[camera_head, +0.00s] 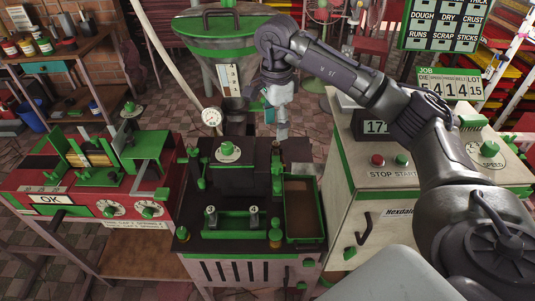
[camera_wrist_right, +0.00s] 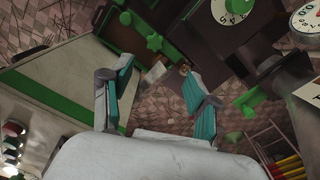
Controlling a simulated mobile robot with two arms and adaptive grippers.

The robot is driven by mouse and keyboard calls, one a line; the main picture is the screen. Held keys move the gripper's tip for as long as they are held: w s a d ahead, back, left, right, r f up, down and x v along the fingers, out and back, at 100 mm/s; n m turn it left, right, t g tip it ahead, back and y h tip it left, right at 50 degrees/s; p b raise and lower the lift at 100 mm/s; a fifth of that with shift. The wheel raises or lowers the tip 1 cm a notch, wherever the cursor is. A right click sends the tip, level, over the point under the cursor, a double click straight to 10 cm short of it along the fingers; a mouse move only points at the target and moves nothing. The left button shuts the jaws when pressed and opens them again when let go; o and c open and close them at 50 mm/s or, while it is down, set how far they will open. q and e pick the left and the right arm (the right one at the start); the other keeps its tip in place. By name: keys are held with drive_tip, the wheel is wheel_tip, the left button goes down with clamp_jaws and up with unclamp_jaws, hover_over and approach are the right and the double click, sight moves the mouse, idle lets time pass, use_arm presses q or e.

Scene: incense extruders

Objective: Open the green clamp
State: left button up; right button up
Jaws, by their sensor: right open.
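I cannot tell for sure which part is the green clamp. Upright green fittings stand on the dark central machine (camera_head: 235,240), one on its left side (camera_head: 197,168) and one on its right (camera_head: 277,178). My right gripper (camera_head: 272,112) hangs behind and above the machine's back right corner, apart from these fittings. In the right wrist view its teal-padded fingers (camera_wrist_right: 158,75) are spread with nothing between them. A green star-shaped knob (camera_wrist_right: 155,43) shows beyond the fingertips there. My left gripper is not in view.
A cream cabinet (camera_head: 350,235) with stop and start buttons stands on the right. A red bench (camera_head: 35,195) with green parts stands on the left. A large green-rimmed hopper (camera_head: 222,45) and a white gauge (camera_head: 211,117) are behind the central machine.

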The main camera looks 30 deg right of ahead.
sight(276, 165)
drive_tip(key=f, duration=0.3)
drive_tip(key=s+f+p, duration=0.1)
drive_tip(key=f, duration=0.2)
drive_tip(key=shift+s, duration=0.2)
wheel_tip(276, 165, down, 6)
drive_tip(key=shift+w+a+r+p, duration=0.1)
drive_tip(key=shift+w+r+p, duration=0.05)
drive_tip(key=shift+p, duration=0.55)
drive_tip(key=shift+f, duration=0.65)
drive_tip(key=shift+c, duration=0.8)
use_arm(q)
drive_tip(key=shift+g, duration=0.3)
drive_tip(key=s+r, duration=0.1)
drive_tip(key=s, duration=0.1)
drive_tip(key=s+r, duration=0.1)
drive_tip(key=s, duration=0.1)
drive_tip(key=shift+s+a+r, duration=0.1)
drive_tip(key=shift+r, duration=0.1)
use_arm(e)
clamp_jaws()
